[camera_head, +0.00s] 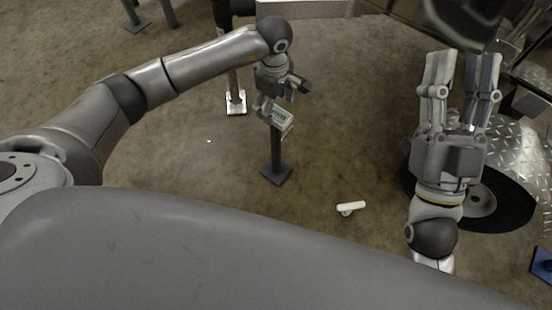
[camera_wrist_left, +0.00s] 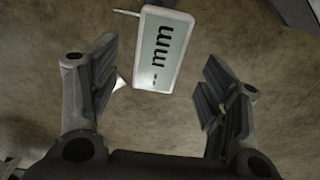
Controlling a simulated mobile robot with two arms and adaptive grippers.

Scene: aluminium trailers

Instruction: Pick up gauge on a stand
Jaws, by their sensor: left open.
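The gauge (camera_head: 283,118) is a small pale box with a grey-green display, on top of a dark stand (camera_head: 277,160) with a square foot on the floor. In the left wrist view the gauge (camera_wrist_left: 161,50) shows a display with dark "mm" lettering, tilted, between and beyond the fingertips. My left gripper (camera_head: 268,108) is right at the gauge in the head view; its fingers (camera_wrist_left: 160,85) are open and spread apart, with nothing held between them. My right gripper (camera_head: 460,65) is at the right, far from the gauge, with its two fingers apart and empty.
A white T-shaped piece (camera_head: 350,208) lies on the floor right of the stand. A wheel under a diamond-plate fender (camera_head: 518,165) is at the right by my right gripper. A leg with a bright foot (camera_head: 236,102) stands behind the stand. Open brown floor surrounds it.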

